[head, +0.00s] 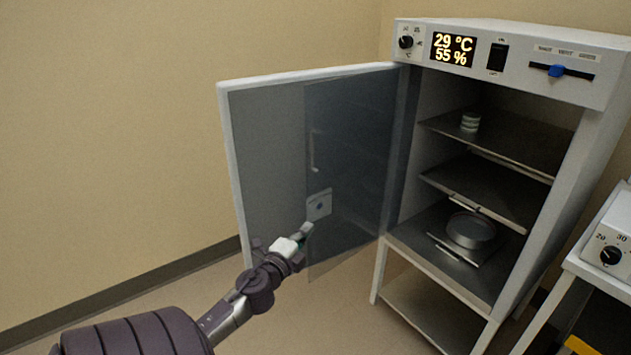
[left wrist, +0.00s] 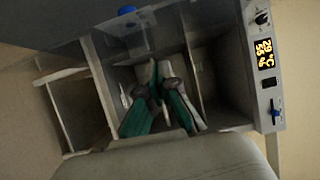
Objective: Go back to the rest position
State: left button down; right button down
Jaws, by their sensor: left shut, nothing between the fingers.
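My left gripper (head: 302,235) is in front of the lower part of the open cabinet door (head: 268,150), left of the cabinet opening. Its teal fingers (left wrist: 158,75) also show in the left wrist view, where they lean together and are shut with nothing between them. In the head view no contact with the door can be made out. My right gripper is in neither view.
The white cabinet (head: 600,88) stands open on the right. A see-through inner panel (head: 350,140) hangs open beside the door. A white device (head: 612,250) stands at the right edge. Floor at lower left is clear.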

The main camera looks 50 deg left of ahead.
pick_arm(q)
jog(key=shift+s+f, duration=0.1)
jog(key=shift+s, duration=0.5)
jog(key=shift+f, duration=0.1)
jog(key=s+d+f+n+g+h, duration=0.1)
jog(key=s+d+f+n+g, duration=0.2)
jog(key=f, duration=0.8)
jog(key=s+d+f+n+g+h, duration=0.1)
jog(key=s+d+f+g, duration=0.2)
jog(key=f, duration=0.9)
jog(key=s+d+f+n+g+h, duration=0.1)
jog(key=s+d+f+n+g, duration=0.3)
jog(key=f, duration=0.7)
jog(key=s+d+f+n+g+h, duration=0.1)
jog(key=s+d+f+g, duration=0.1)
jog(key=s+d+f, duration=0.4)
jog(key=s+d+f+n+g+h+p, duration=0.1)
jog(key=s+d+f, duration=0.5)
jog(key=s, duration=0.6)
jog(key=s+d+f+n+g+h, duration=0.1)
jog(key=s+d+f+g, duration=0.1)
jog(key=s+d+f, duration=0.5)
jog(key=s, duration=0.2)
jog(key=shift+s+d+g+h, duration=0.3)
jog(key=shift+d+h, duration=0.1)
